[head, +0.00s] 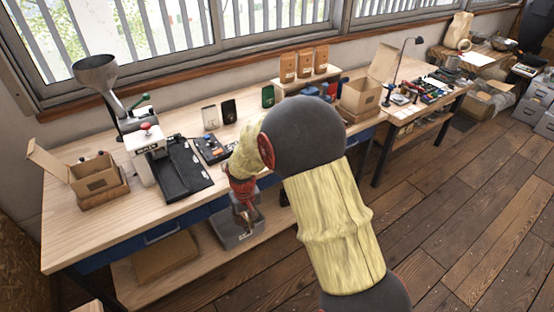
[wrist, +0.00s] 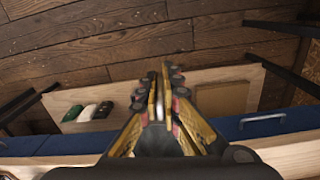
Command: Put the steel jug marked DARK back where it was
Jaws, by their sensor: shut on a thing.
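My gripper (head: 243,207) is in front of the bench's front edge, above the lower shelf. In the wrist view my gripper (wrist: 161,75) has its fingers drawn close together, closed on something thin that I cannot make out. I cannot pick out the steel jug or a DARK marking in either view. My arm hides part of the bench top and shelf in the head view.
The bench (head: 75,220) carries a hopper machine (head: 97,75), a black tray (head: 182,170) and an open carton (head: 95,180). On its lower shelf (head: 205,272) stand a grey bin (head: 232,240) and flat cardboard (head: 165,255). Open floor (head: 450,220) lies right.

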